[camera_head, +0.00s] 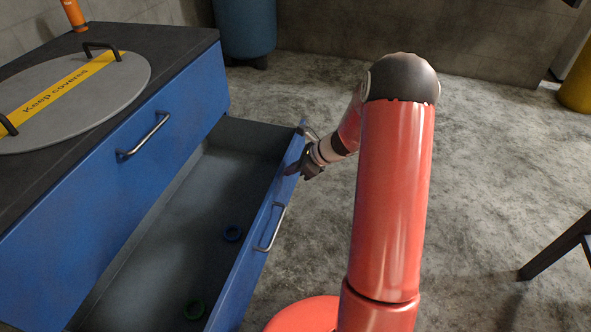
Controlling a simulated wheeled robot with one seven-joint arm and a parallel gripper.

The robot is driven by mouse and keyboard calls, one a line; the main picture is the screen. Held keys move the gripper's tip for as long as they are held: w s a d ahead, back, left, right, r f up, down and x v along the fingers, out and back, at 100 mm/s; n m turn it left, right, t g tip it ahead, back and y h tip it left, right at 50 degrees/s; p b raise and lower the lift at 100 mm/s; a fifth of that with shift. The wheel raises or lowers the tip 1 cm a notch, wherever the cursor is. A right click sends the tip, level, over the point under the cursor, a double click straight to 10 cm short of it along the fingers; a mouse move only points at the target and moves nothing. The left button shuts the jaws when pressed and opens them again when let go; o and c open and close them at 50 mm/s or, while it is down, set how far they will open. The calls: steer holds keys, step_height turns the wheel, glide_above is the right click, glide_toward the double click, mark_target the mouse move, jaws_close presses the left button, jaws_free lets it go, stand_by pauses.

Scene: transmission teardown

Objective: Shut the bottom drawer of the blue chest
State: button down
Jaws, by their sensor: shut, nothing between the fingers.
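The blue chest (70,235) stands at the left with a dark top. Its bottom drawer (262,225) is pulled well out, and its grey inside shows. The drawer's front has a metal bar handle (271,228). I cannot tell whether the fingertips touch the front. The upper drawer (110,165) is shut.
A round grey lid (110,85) with a yellow "Keep covered" strip lies on the chest top, near an orange bottle (74,14). A blue barrel (245,28) stands behind. A dark table leg (555,250) is at the right. The concrete floor between is clear.

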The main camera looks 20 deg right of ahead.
steer(key=w+a+p, duration=0.3)
steer(key=w+a, duration=0.4)
steer(key=a, duration=0.3)
steer(key=w+a+p, duration=0.3)
steer(key=w+a, duration=0.5)
steer(key=a, duration=0.3)
steer(key=shift+w, duration=0.15)
